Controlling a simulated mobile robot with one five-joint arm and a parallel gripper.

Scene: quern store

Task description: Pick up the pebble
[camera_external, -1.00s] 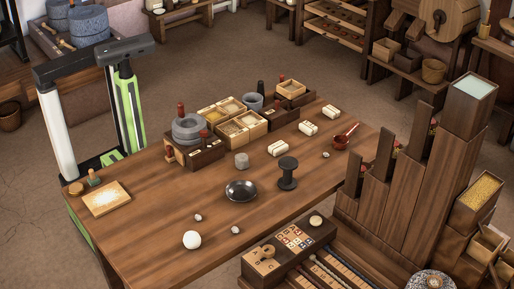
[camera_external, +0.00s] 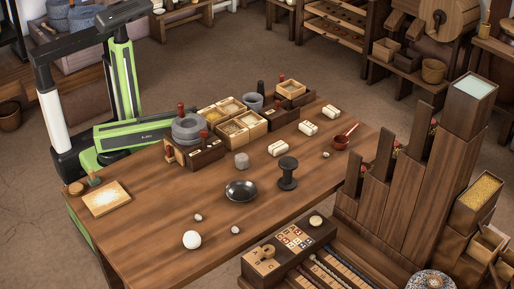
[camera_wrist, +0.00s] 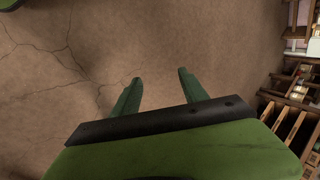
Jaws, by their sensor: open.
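Small pale pebbles lie apart on the wooden table (camera_external: 150,225): one (camera_external: 198,217) and another (camera_external: 235,229) near the front, and a third (camera_external: 326,154) at the right by the red ladle. I cannot tell which one is meant. My gripper (camera_wrist: 158,84) is open in the wrist view, its two green fingers spread with only bare cracked floor beyond them. No pebble shows in the wrist view. In the external view my green arm reaches along the table's back left edge, and the gripper end is not clearly visible near the grey quern (camera_external: 187,128).
A white ball (camera_external: 192,240), black bowl (camera_external: 241,190), dark spool (camera_external: 287,172) and grey stone piece (camera_external: 242,160) stand on the table. Wooden boxes (camera_external: 235,125) line its back edge. A tall stepped wooden stand (camera_external: 415,195) rises at the right. The table's front left is fairly clear.

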